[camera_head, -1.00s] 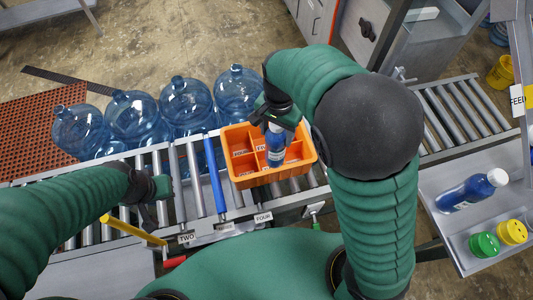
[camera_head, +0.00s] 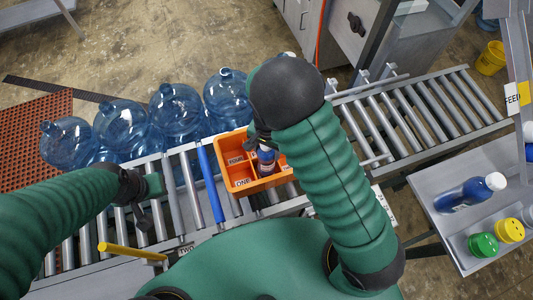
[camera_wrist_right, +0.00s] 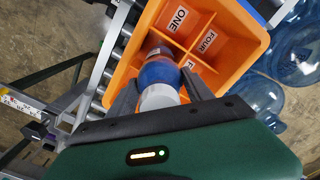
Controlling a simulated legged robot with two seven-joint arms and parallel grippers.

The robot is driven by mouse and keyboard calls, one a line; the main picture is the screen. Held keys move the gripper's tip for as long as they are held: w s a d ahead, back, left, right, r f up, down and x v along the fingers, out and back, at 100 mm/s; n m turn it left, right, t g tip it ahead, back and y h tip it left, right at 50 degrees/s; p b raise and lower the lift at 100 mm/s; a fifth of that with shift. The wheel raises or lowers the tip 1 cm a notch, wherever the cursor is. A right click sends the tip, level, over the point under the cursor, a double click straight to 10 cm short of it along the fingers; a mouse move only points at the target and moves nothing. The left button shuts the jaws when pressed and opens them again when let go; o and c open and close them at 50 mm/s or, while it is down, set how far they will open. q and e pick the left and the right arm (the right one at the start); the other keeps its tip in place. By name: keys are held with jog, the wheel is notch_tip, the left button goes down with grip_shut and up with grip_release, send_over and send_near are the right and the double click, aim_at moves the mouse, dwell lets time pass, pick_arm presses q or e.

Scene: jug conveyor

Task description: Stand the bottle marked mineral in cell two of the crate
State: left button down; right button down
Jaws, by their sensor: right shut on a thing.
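The orange crate (camera_head: 240,172) stands on the roller conveyor; its cell labels ONE and FOUR show in the right wrist view (camera_wrist_right: 228,62). My right gripper (camera_head: 262,143) is shut on a blue bottle with a white cap (camera_head: 266,162). In the right wrist view, the bottle (camera_wrist_right: 158,72) is between the two fingers (camera_wrist_right: 160,92), its lower end inside the crate's outline, in or over the cell beside ONE. That cell's label is hidden and the bottle's marking is unreadable. I cannot tell if its base touches. My left gripper (camera_head: 150,203) is empty above the rollers at left.
Several large clear blue jugs (camera_head: 176,110) stand behind the conveyor. A blue bar (camera_head: 210,185) crosses the rollers left of the crate.

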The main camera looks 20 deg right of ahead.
jog(key=f, duration=0.3)
jog(key=shift+s+d+f, duration=0.1)
jog(key=shift+s+f, duration=0.15)
jog(key=shift+s, duration=0.15)
pick_arm(q)
jog(key=shift+s+r, duration=0.4)
jog(key=shift+r, duration=0.05)
pick_arm(e)
jog(key=shift+w, duration=0.1)
pick_arm(q)
jog(key=shift+w+f, duration=0.1)
pick_arm(e)
jog(key=shift+f, duration=0.15)
jog(key=shift+c, duration=2.1)
grip_release()
jog(key=shift+r, duration=0.2)
